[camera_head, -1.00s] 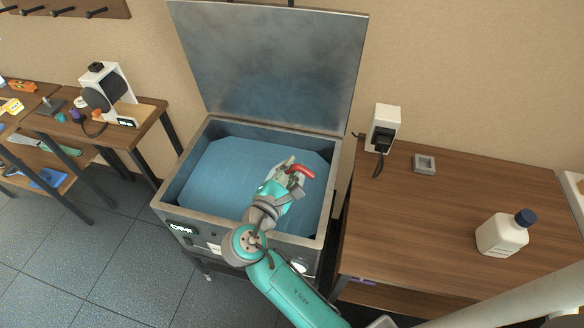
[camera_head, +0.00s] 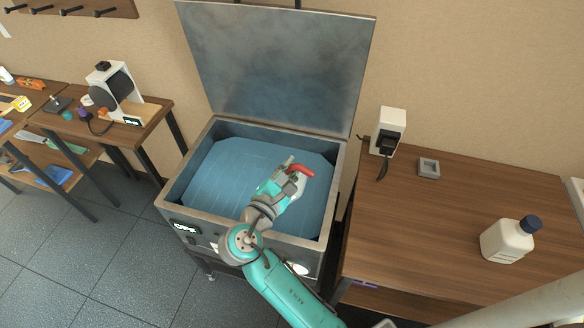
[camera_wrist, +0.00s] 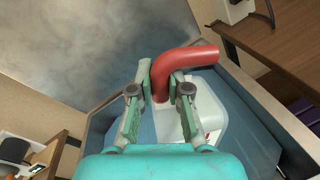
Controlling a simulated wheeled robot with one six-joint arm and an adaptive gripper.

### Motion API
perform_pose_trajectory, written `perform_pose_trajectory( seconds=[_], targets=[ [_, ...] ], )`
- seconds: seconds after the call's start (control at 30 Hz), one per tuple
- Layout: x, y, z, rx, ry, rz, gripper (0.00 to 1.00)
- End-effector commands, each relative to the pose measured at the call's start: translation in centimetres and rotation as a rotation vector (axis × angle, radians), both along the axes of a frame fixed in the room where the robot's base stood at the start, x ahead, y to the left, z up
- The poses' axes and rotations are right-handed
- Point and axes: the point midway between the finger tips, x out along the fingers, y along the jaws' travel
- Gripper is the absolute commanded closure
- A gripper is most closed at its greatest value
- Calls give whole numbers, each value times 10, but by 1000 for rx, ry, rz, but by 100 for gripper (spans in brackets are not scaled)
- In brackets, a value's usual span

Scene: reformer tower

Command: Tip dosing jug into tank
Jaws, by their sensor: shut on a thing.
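The tank (camera_head: 172,195) is a grey metal box with its lid (camera_head: 275,65) raised at the back and a blue surface inside. The dosing jug, white with a red handle (camera_head: 300,168), is over the tank's opening. In the wrist view the white jug body (camera_wrist: 205,110) sits beyond the fingers and the red handle (camera_wrist: 185,65) curves up and right. My gripper (camera_wrist: 158,90) is shut on the jug's handle, one green finger on each side. The jug's spout and contents are hidden, and I cannot tell whether anything pours.
A wooden table (camera_head: 400,240) at right holds a white bottle with a blue cap (camera_head: 507,240), a small grey block (camera_head: 428,168) and a white socket box (camera_head: 388,130). Benches with tools and a white-framed device (camera_head: 115,95) stand at left.

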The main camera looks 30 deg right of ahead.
Motion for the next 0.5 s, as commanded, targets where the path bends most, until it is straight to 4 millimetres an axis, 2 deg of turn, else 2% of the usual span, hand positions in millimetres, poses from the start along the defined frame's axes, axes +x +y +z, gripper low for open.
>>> perform_pose_trajectory(
  seconds=[0.5],
  targets=[
    [5,5,1,-47,46,0,100]
  ],
)
